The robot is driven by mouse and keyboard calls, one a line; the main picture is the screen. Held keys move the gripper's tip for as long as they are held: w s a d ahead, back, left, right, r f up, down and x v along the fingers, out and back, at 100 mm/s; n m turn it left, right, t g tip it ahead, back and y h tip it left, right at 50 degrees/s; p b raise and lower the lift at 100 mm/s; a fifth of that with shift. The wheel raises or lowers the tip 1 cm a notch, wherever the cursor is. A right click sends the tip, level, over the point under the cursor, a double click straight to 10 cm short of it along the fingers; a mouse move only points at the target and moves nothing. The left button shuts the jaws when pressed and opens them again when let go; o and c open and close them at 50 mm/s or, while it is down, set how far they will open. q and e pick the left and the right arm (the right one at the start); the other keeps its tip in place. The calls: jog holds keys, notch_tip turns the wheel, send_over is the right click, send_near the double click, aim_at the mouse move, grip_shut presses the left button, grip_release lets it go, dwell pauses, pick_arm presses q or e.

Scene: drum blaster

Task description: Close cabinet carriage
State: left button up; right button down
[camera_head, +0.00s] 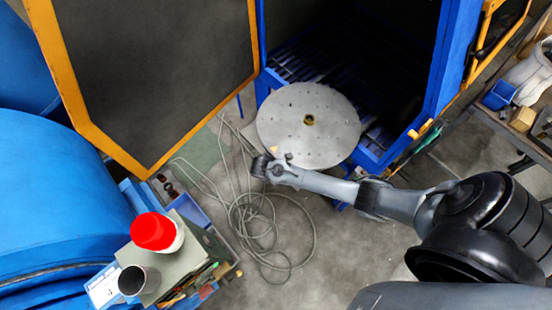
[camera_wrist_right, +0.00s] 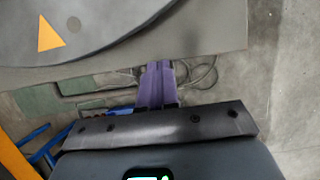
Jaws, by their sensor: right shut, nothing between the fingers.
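The cabinet (camera_head: 437,75) is blue, and its front opening faces me. The carriage's round grey perforated disc (camera_head: 308,105) sits at the opening, sticking out in front of the cabinet. The disc's edge also fills the upper left of the right wrist view (camera_wrist_right: 100,22), with an orange triangle mark on it. My right gripper (camera_head: 262,166) is at the disc's near left edge, reached from the right. Its purple fingers (camera_wrist_right: 158,85) are together and empty, close to the carriage's grey edge; I cannot tell whether they touch. My left gripper is not in view.
An orange-framed cabinet door (camera_head: 150,75) stands open at the left, and another (camera_head: 495,35) at the right. Loose cables (camera_head: 265,225) lie on the floor. A cart with a red-lidded container (camera_head: 155,232) stands at lower left. A cluttered bench (camera_head: 525,115) is at right.

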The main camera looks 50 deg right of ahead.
aim_at(345, 117)
jog(key=d, duration=0.4)
jog(key=s+d+p, duration=0.1)
jog(key=d, duration=0.7)
jog(key=shift+s+d+p, duration=0.2)
jog(key=shift+d+p, duration=0.1)
jog(key=shift+p, duration=0.1)
jog(key=d, duration=0.6)
jog(key=s+d+b, duration=0.1)
jog(key=d, duration=0.2)
jog(key=shift+f, duration=0.15)
jog(key=d+b, duration=0.1)
jog(key=d, duration=0.2)
jog(key=d+b, duration=0.1)
jog(key=d, duration=0.2)
jog(key=d+b, duration=0.1)
jog(key=d, duration=0.2)
jog(key=shift+s+f+b, duration=0.2)
jog(key=shift+s+b, duration=0.1)
jog(key=shift+s, duration=0.1)
jog(key=d+b, duration=0.2)
jog(key=d, duration=0.1)
jog(key=d+b, duration=0.2)
jog(key=d, duration=0.1)
jog(key=s+d+b, duration=0.1)
jog(key=d+b, duration=0.1)
jog(key=d, duration=0.2)
jog(key=shift+d+r, duration=0.1)
jog(key=shift+r, duration=0.1)
jog(key=shift+d, duration=0.15)
jog(key=shift+s, duration=0.1)
